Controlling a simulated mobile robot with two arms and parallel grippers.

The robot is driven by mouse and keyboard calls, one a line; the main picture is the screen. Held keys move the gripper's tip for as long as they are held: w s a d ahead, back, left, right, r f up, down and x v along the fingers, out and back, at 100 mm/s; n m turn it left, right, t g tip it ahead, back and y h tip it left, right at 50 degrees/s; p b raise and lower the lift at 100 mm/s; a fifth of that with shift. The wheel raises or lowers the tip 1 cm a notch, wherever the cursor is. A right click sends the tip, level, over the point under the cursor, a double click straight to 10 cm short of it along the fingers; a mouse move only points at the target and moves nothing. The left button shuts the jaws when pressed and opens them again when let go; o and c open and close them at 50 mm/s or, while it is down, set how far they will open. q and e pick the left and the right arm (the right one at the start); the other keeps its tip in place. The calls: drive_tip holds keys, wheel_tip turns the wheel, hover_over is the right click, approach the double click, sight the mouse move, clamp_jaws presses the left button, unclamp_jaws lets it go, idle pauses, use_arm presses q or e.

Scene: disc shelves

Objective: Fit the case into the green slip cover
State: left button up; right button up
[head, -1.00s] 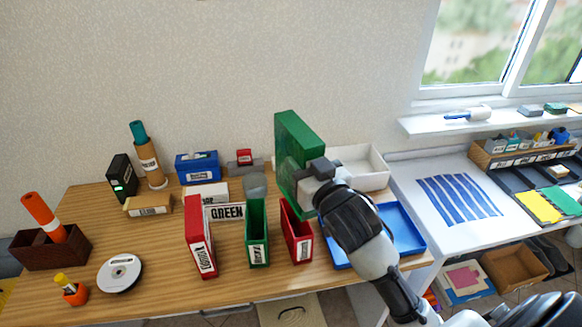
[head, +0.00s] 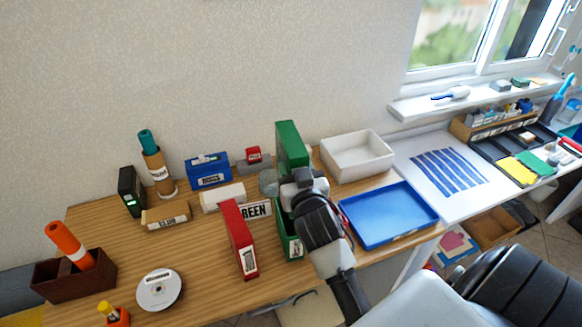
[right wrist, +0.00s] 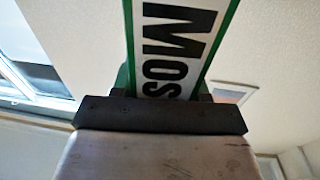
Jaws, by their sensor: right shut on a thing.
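The green case (head: 290,146) is upright in the head view, with my right gripper (head: 302,182) shut on it. In the right wrist view the case (right wrist: 178,40) shows a white label with "Mos" in black, standing up from the jaws (right wrist: 160,112). The green slip cover (head: 290,243) stands on the wooden table below the held case, partly hidden by my right arm. The case's lower end is hidden by the gripper, so I cannot tell whether it is above or inside the cover. My left gripper is not in view.
A "GREEN" sign (head: 257,209) is behind. A blue tray (head: 388,213) and white bin (head: 357,156) lie to the right.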

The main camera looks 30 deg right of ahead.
drive_tip(key=shift+w+a+f, duration=0.1)
drive_tip(key=shift+a+f, duration=0.2)
drive_tip(key=shift+f, duration=0.1)
wheel_tip(320, 180, down, 3)
drive_tip(key=b, duration=0.3)
drive_tip(key=shift+d+f, duration=0.1)
drive_tip(key=shift+f+b, duration=0.4)
drive_tip(key=shift+f, duration=0.25)
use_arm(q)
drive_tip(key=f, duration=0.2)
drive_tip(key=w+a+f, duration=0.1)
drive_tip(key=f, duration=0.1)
use_arm(e)
drive_tip(key=shift+f, duration=0.2)
use_arm(q)
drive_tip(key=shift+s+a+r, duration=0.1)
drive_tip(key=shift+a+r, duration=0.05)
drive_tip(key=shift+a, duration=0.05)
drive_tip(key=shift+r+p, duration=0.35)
drive_tip(key=shift+p, duration=0.05)
